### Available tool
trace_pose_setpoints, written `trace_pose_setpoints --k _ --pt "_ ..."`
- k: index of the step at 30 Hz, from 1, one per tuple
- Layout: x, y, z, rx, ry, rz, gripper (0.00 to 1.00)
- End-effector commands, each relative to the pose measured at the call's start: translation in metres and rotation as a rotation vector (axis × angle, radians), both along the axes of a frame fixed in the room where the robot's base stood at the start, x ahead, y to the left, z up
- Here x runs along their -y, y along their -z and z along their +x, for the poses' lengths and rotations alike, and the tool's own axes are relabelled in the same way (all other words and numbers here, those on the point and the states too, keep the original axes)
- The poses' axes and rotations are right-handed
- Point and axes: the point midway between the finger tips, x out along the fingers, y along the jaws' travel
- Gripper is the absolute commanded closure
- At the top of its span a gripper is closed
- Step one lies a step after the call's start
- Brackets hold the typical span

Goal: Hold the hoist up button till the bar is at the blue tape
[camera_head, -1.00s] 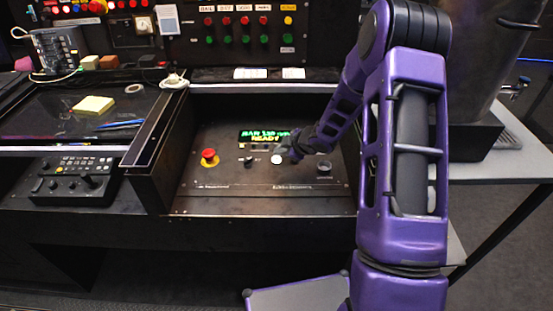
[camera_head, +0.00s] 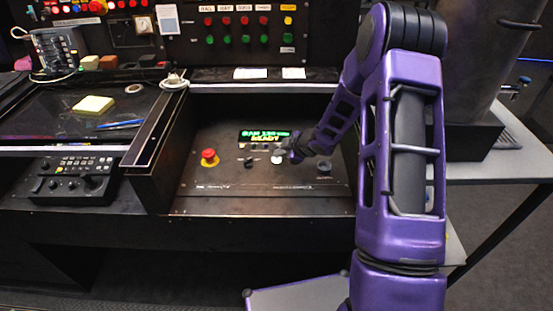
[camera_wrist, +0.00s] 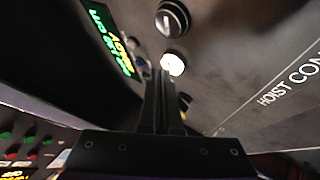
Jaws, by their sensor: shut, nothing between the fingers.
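A round white button (camera_head: 277,159) sits on the sloped dark panel (camera_head: 225,185) below a small display (camera_head: 264,137) with green and yellow text. In the wrist view the white button (camera_wrist: 172,64) looks bright, and its label cannot be read. My gripper (camera_head: 289,151) is just right of and above the button in the head view. In the wrist view my gripper (camera_wrist: 161,74) is shut and empty, its fingertips overlapping the button's near edge. I cannot tell whether they touch it. I cannot make out the bar or the blue tape in either view.
A red emergency button (camera_head: 209,157) on a yellow base is left on the panel. A black knob (camera_head: 250,161) and another knob (camera_head: 324,167) flank the white button. Raised dark side walls enclose the panel. A "HOIST CON" label (camera_wrist: 288,82) shows in the wrist view.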

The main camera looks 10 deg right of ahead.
Motion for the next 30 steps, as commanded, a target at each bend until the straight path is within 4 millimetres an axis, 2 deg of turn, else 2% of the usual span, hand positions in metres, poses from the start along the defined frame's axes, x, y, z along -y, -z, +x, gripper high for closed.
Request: trace_pose_setpoints --k 30 --pt "0.0002 0.0083 0.0000 0.000 0.001 -0.001 1.00"
